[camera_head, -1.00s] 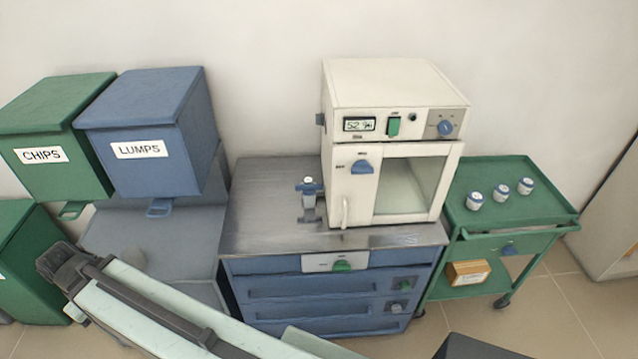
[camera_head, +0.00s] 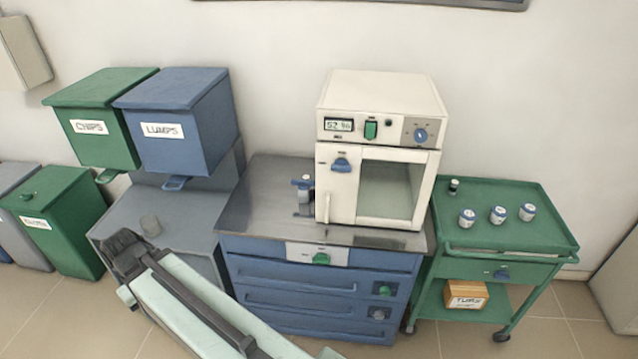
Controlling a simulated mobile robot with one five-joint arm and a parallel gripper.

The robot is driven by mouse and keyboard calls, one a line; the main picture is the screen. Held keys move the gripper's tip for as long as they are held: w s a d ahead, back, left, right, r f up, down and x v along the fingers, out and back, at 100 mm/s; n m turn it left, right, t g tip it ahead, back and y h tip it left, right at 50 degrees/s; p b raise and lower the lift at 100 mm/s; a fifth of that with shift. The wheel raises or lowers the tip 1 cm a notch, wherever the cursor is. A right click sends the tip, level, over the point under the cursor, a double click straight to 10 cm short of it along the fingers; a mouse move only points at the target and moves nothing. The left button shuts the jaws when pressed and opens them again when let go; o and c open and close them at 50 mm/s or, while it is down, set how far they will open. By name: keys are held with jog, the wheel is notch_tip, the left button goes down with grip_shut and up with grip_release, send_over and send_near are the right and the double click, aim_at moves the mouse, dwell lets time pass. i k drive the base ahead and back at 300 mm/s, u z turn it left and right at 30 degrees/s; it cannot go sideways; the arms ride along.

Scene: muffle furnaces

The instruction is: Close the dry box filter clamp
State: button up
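The dry box (camera_head: 378,95) is a cream cabinet with a glass door and a small display, standing on the steel top of a blue drawer unit. Its door looks shut, with a blue knob (camera_head: 341,165) on the door frame. A small blue-and-white fitting (camera_head: 304,187), which may be the filter part, is at the box's left side. It is too small to tell whether a clamp there is open or shut. My arm reaches in from the bottom, over the lower left, well away from the box.
A green trolley (camera_head: 508,240) at the right carries several small jars and a box on its lower shelf. Green (camera_head: 95,110) and blue (camera_head: 180,120) bins marked CHIPS and LUMPS stand at the left, with a grey bench (camera_head: 115,218) below.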

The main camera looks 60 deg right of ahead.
aim_at(302, 185)
jog(key=z, duration=0.35)
jog(key=i, duration=1)
jog(key=u, duration=0.1)
